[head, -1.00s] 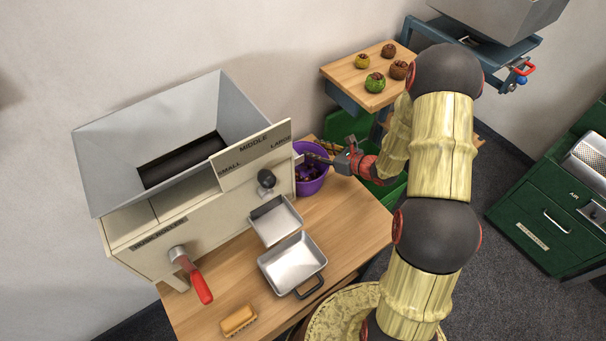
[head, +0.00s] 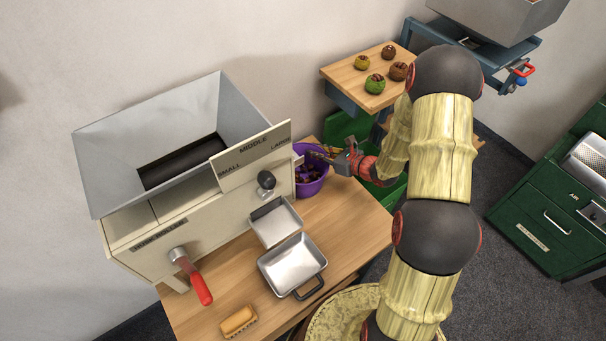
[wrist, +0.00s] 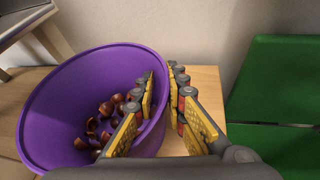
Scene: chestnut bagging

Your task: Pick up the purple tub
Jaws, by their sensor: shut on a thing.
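The purple tub (head: 318,185) stands at the far right end of the wooden bench, close beside the sorting machine. It also shows in the wrist view (wrist: 45,112), with several brown chestnuts (wrist: 107,115) inside. My gripper (head: 328,154) is at the tub's right side. In the wrist view my gripper (wrist: 162,78) is shut on the tub's wall at the rim, one finger inside and the other outside. The tub's underside is hidden, so I cannot tell whether it is off the bench.
The sorting machine (head: 210,215) stands close to the tub's left. Metal trays (head: 292,263) and a brush (head: 238,320) lie on the bench (head: 345,225). A green bin (wrist: 270,85) is to the right. A shelf with several balls (head: 348,72) is behind.

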